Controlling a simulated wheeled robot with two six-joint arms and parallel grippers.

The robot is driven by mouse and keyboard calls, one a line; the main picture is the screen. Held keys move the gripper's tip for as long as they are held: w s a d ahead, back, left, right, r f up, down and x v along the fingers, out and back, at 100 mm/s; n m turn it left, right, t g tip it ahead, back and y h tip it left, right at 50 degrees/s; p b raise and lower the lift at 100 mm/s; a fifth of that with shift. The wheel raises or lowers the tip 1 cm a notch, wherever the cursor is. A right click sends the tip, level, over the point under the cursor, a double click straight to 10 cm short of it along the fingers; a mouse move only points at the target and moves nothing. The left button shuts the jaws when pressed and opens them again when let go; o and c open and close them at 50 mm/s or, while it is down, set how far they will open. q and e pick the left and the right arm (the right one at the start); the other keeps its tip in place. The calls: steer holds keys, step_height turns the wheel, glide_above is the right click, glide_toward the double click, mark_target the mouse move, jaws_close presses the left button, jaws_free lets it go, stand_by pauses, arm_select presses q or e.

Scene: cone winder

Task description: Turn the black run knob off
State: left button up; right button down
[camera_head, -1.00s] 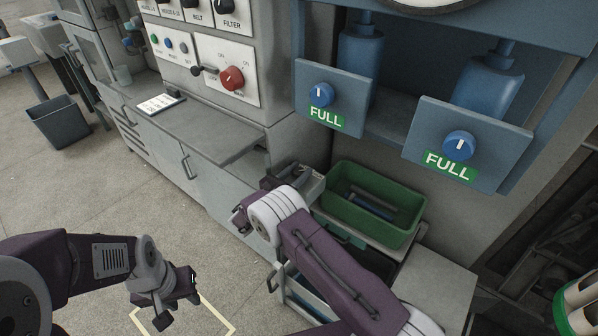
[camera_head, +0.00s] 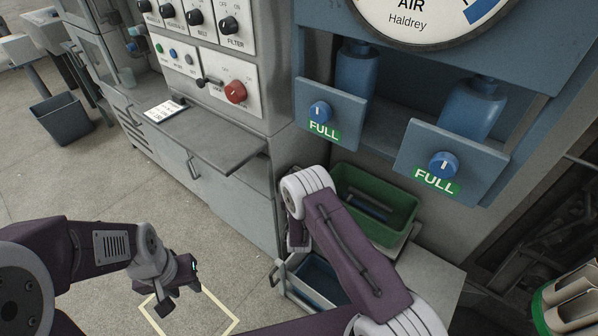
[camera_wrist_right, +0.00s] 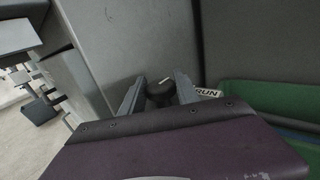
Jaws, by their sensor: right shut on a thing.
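A white label (camera_wrist_right: 207,92), partly covered and ending in "UN", is just right of the knob. In the head view the knob and my right gripper's fingers are hidden behind my right arm. My left gripper (camera_head: 180,288) hangs over the floor at the lower left, away from everything; its jaw gap is unclear.
A green bin (camera_head: 374,205) stands right beside my right arm. A grey cabinet with a ledge (camera_head: 215,150) is to its left, below a panel with a red switch (camera_head: 235,92) and several black knobs. Blue "FULL" knobs (camera_head: 443,164) are at the right.

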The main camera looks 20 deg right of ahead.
steer(key=shift+r+n+y+p, duration=0.25)
steer(key=shift+n+y+p, duration=0.15)
steer(key=shift+y+p, duration=0.35)
arm_select(q)
steer(key=shift+r+p, duration=0.65)
steer(key=shift+r, duration=1.25)
arm_select(e)
steer(key=shift+f+n+y, duration=0.2)
steer(key=shift+n+y, duration=0.2)
steer(key=shift+y, duration=0.05)
steer(key=shift+a, duration=0.1)
steer(key=c, duration=0.9)
jaws_free()
arm_select(q)
steer(key=shift+r, duration=0.2)
arm_select(e)
steer(key=s, duration=0.6)
steer(key=s+a, duration=0.1)
steer(key=s, duration=0.2)
steer(key=shift+a, duration=0.1)
